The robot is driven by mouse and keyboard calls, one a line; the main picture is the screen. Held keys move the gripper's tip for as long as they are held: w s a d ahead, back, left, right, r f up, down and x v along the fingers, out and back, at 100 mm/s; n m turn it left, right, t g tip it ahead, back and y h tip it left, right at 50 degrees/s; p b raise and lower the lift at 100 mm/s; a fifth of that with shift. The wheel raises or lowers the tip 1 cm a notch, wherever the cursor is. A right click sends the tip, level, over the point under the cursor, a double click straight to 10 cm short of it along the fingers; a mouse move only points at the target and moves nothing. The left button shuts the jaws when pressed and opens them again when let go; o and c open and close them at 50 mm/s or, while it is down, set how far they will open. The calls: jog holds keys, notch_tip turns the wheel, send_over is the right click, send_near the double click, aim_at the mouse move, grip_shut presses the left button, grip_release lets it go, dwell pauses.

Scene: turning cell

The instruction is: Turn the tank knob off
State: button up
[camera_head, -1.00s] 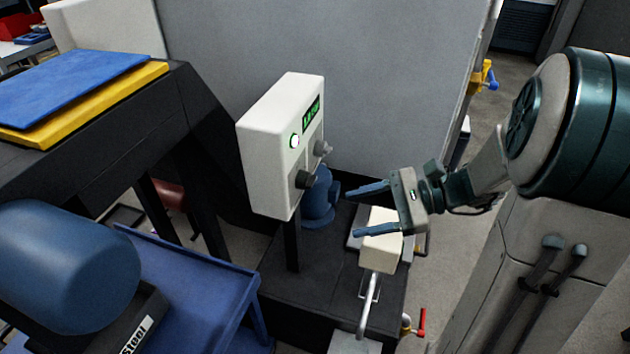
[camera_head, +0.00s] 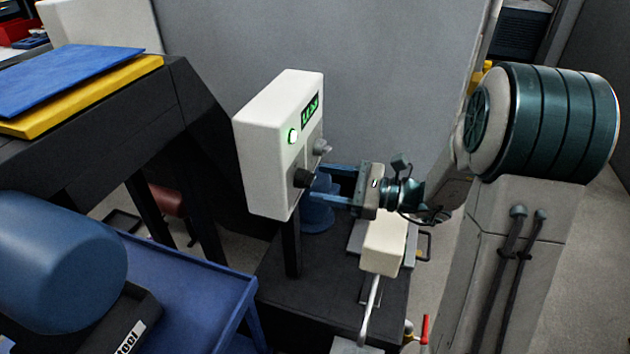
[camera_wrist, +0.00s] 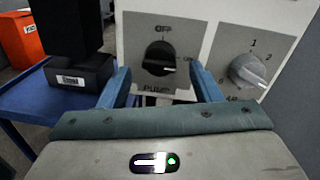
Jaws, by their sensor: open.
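A white control box (camera_head: 262,150) on a post carries a green lit button, a small green display and two knobs. The black knob (camera_wrist: 160,57) has "OFF" printed above it, and its white mark points to the right. My gripper (camera_wrist: 160,72) is open, with one finger on each side of the black knob and gaps showing. Contact is not visible.
A blue cart (camera_head: 205,285) with a blue cylinder (camera_head: 60,250) stands at the lower left. A dark bench with blue and yellow plates (camera_head: 85,90) is left of the box. A blue rounded object (camera_head: 318,212) and a cream block (camera_head: 383,248) lie below my gripper.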

aim_at(305, 180)
jog(key=shift+x, duration=1.35)
jog(key=c, duration=1)
jog(key=shift+o, duration=0.2)
